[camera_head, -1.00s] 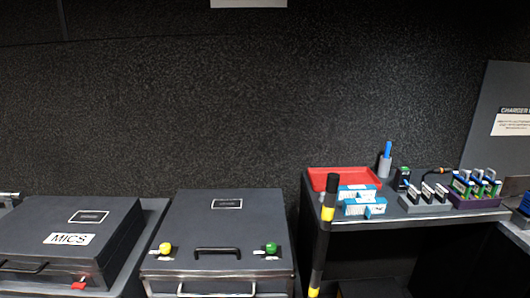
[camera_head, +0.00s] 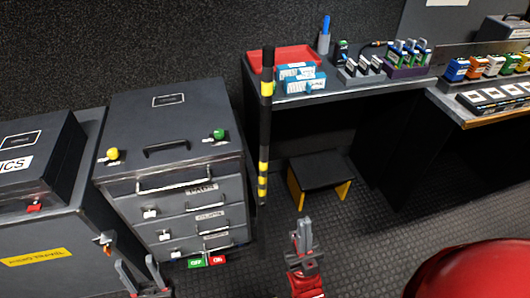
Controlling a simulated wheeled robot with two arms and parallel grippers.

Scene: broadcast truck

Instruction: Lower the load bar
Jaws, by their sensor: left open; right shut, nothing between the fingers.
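The load bar (camera_head: 265,130), a black pole with yellow bands, stands upright between the drawer case and the bench end. Its lower end is near the floor. My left gripper (camera_head: 143,275) is open and empty at the bottom edge, in front of the drawer case, left of and apart from the bar. My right gripper (camera_head: 304,228) is shut and empty, low in the middle, right of the bar and apart from it.
A dark drawer case (camera_head: 168,130) with yellow and green knobs stands left of the bar. The bench (camera_head: 340,95) holds a red tray (camera_head: 284,57), blue boxes and chargers. A low black stool (camera_head: 320,170) with yellow sides stands under it. The floor (camera_head: 365,240) at centre right is clear.

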